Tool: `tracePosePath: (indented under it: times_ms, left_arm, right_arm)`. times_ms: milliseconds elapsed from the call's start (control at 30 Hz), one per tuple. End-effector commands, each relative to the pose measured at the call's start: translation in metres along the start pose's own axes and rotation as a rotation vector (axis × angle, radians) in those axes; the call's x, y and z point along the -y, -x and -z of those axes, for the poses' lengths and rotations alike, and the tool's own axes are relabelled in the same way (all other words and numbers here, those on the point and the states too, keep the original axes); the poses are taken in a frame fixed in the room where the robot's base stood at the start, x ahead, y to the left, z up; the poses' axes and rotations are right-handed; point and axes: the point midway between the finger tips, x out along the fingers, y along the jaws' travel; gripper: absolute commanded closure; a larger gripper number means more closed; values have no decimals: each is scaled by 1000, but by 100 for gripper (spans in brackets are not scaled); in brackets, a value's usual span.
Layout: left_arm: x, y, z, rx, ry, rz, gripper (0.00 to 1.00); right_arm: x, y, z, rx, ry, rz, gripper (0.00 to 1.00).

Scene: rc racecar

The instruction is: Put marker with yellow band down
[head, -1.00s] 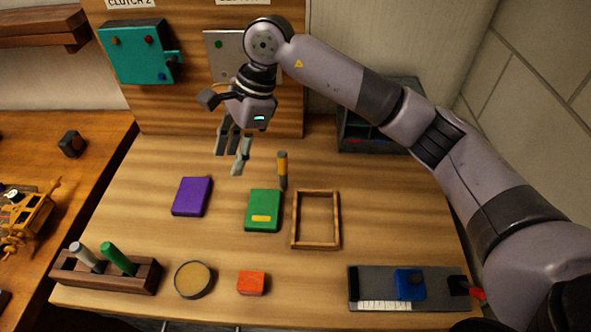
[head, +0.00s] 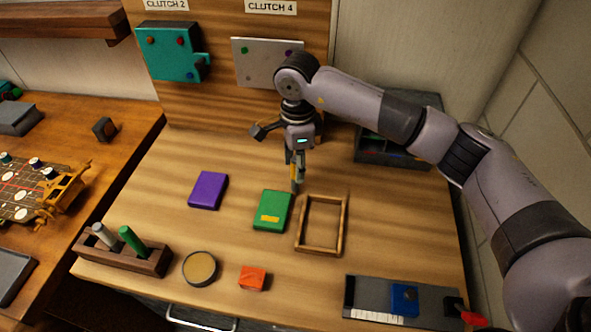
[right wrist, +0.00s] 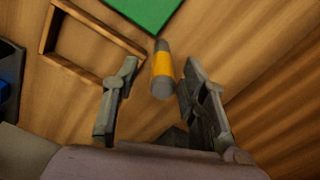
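The marker with the yellow band (right wrist: 163,68) has a grey end facing the right wrist camera. In the head view it stands about upright on the table behind the green block, mostly hidden by my right gripper (head: 296,178). In the right wrist view the two fingers of my right gripper (right wrist: 160,72) are apart, one on each side of the marker. A gap shows on both sides, so the fingers do not appear to touch it. My left gripper is not in view.
A green block with a yellow label (head: 272,208) and a wooden frame (head: 343,225) lie close by. A purple block (head: 208,190) lies to the left. A marker rack (head: 152,262), a round tin (head: 200,268) and an orange block (head: 253,278) stand in front.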

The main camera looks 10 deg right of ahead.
Motion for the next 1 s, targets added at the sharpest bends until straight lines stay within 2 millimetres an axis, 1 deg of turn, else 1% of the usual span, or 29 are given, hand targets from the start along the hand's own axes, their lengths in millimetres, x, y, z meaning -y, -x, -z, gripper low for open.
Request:
tracePosePath:
  times_ms: [167,333,400,500,600,767,1000]
  left_arm:
    - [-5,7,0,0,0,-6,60]
    - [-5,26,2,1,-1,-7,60]
    - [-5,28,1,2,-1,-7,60]
    - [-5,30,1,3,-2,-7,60]
    - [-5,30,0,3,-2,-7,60]
    - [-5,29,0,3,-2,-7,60]
    - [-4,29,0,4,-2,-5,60]
  right_arm:
    - [0,-10,-1,1,1,-2,60]
    - [-1,-32,-5,1,1,-5,60]
    - [0,-44,-4,1,1,-3,60]
    - [1,-54,-4,0,1,-1,60]
    - [1,-58,-4,1,1,1,60]
    - [1,-58,-4,1,1,1,60]
    - [1,-58,-4,1,1,1,76]
